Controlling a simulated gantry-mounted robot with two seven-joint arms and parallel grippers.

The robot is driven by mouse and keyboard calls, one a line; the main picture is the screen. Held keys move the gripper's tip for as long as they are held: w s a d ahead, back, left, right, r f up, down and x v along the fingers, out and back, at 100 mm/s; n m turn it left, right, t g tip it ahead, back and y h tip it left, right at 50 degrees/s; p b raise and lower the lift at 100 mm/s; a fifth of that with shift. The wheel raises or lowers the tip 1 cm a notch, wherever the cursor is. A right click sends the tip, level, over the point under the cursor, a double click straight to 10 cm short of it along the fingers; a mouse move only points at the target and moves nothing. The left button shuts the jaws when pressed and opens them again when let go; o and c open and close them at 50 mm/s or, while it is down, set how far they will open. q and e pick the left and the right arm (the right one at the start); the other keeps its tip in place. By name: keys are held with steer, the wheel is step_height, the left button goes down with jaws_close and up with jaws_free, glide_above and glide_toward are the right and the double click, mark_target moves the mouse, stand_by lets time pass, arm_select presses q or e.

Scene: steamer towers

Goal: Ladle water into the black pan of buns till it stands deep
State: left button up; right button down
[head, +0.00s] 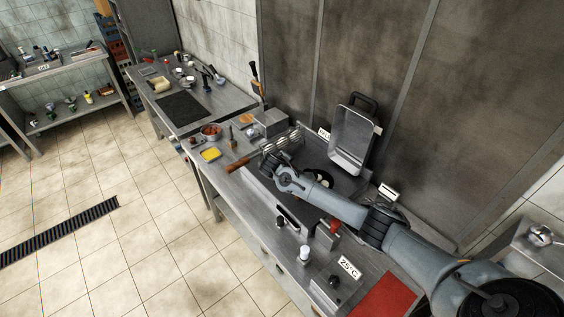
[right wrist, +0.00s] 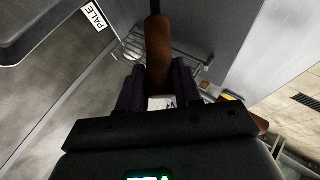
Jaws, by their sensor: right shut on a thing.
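My right gripper (head: 268,164) reaches in from the right over the stove counter. In the right wrist view it is shut on a brown wooden handle (right wrist: 158,55) with a dark shaft above it. This looks like the ladle's handle; its bowl is out of sight. White bun-like pieces (head: 320,177) show in a dark spot beside my right forearm. This is likely the black pan, but my arm hides most of it and its water level cannot be seen. My left gripper is not in view.
A wire basket (head: 288,138) with a wooden handle lies beside my gripper. A steel tray (head: 353,138) leans against the back wall. A bowl of orange food (head: 211,131), a yellow dish (head: 210,154) and a red board (head: 383,298) are on the counter.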

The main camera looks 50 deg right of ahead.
steer(key=shift+s+d+r+m+t+y+p, duration=0.15)
steer(key=shift+d+r+y+p, duration=0.1)
steer(key=shift+r+p, duration=0.35)
steer(key=shift+s+d+r+m+t+y+p, duration=0.1)
steer(key=shift+s+d+r+y+p, duration=0.2)
steer(key=shift+p, duration=0.55)
steer(key=shift+d+r+m+t+y+p, duration=0.1)
steer(key=shift+d+r+m+t+p, duration=0.05)
steer(key=shift+r+p, duration=0.45)
steer(key=d+p, duration=0.1)
steer(key=p, duration=0.1)
steer(key=s+r+y+p, duration=0.1)
steer(key=shift+s+d+m+t+p, duration=0.15)
steer(key=shift+d+m+t+p, duration=0.15)
steer(key=shift+d+t+p, duration=0.1)
steer(key=d+y+p, duration=0.1)
steer(key=s+d+r+t+p, duration=0.1)
steer(key=p, duration=0.1)
steer(key=shift+s+d+r+m+y, duration=0.1)
steer(key=shift+s+r+m+y, duration=0.05)
steer(key=shift+s+m+y, duration=0.2)
steer(key=shift+r+p, duration=0.1)
steer(key=shift+p, duration=0.25)
steer(key=shift+s+d+r+m+t+y+p, duration=0.15)
steer(key=shift+s+d+m+t+y+p, duration=0.15)
steer(key=shift+d, duration=0.2)
steer(key=shift+s+d+r+m+t+y+p, duration=0.1)
steer(key=shift+s+d+m+y+p, duration=0.1)
steer(key=shift+s+d+p, duration=0.25)
